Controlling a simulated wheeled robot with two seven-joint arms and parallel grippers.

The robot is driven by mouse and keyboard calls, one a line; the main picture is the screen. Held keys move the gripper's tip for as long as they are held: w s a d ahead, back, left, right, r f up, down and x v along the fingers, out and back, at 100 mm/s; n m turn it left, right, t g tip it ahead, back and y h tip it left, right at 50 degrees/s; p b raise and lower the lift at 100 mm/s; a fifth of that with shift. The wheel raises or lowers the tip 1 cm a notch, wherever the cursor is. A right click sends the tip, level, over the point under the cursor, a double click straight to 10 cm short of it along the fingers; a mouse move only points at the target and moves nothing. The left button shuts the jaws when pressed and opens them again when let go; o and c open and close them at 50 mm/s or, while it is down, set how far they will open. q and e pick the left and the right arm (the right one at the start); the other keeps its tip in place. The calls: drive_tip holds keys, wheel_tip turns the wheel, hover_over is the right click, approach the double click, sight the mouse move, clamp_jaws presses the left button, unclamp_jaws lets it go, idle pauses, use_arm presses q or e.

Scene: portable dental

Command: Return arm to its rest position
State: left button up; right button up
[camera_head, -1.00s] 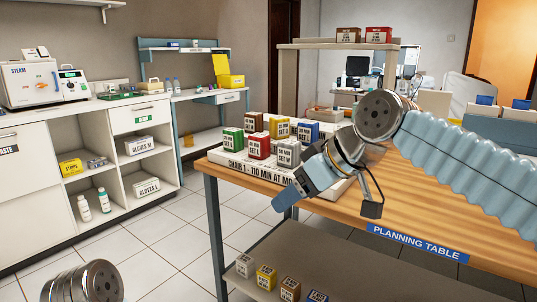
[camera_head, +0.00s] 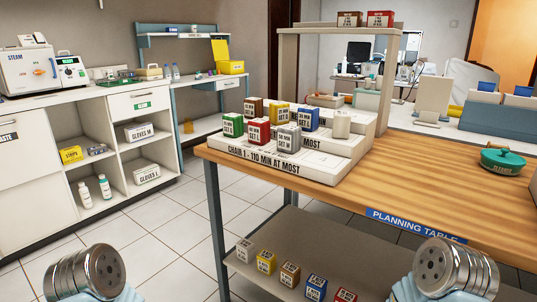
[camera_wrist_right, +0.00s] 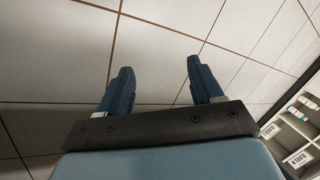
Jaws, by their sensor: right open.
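My right gripper (camera_wrist_right: 160,88) shows in the right wrist view with its two blue fingers apart and nothing between them; bare floor tiles lie beyond. In the head view only a metal joint of my right arm shows at the lower right, in front of the planning table (camera_head: 480,215). A similar metal joint of my left arm shows at the lower left. Neither gripper shows in the head view. Several labelled blocks, among them a red block (camera_head: 258,131), a green block (camera_head: 232,125) and a blue block (camera_head: 308,118), stand on the stepped white chair 1 rack (camera_head: 275,164).
More blocks, including a yellow block (camera_head: 266,261), stand on the table's lower shelf (camera_head: 345,251). A green round item (camera_head: 502,160) lies at the table's right. A white cabinet (camera_head: 35,190) stands at the left. Tiled floor (camera_head: 165,230) is open between cabinet and table.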

drive_tip(key=s, duration=0.1)
drive_tip(key=s+f, duration=0.1)
drive_tip(key=s, duration=0.1)
drive_tip(key=shift+d+f, duration=0.1)
idle(0.6)
